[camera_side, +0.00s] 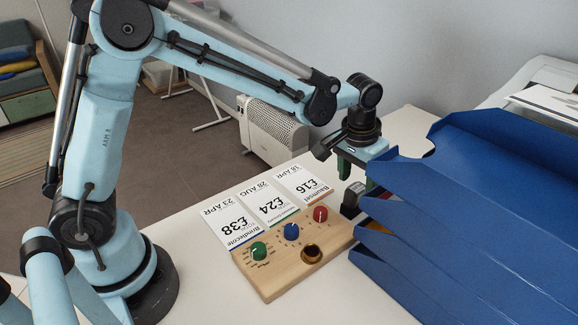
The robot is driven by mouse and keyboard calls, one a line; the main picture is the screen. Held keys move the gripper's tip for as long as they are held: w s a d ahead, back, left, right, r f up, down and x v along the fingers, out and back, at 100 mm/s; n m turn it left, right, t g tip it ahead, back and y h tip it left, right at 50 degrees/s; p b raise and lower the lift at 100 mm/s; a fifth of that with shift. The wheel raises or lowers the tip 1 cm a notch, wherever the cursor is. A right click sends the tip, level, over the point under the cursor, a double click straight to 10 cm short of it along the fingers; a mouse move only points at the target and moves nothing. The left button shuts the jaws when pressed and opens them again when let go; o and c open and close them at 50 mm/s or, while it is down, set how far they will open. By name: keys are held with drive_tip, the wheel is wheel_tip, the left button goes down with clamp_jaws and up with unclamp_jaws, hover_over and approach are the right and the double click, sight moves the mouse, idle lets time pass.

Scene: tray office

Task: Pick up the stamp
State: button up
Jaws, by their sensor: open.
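A small dark block with a bit of red and a pale patch, which looks like the stamp (351,199), stands at the right edge of the wooden board, close to the blue trays. Its right side is partly hidden by the trays. My gripper (357,177) points down just above and behind it, with its green fingers apart. The right finger is partly hidden by the trays. I cannot tell whether the fingers are around the stamp or only over it.
Blue stacked trays (470,190) fill the right side, very near my gripper. Price cards (265,208) lie behind the knobs. The white table (215,285) is clear left of the board.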

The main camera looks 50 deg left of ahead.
sight(357, 188)
drive_tip(key=shift+f, duration=1.85)
drive_tip(key=shift+c, duration=0.3)
drive_tip(key=c, duration=1)
wheel_tip(357, 188, up, 10)
drive_tip(key=shift+r, duration=0.1)
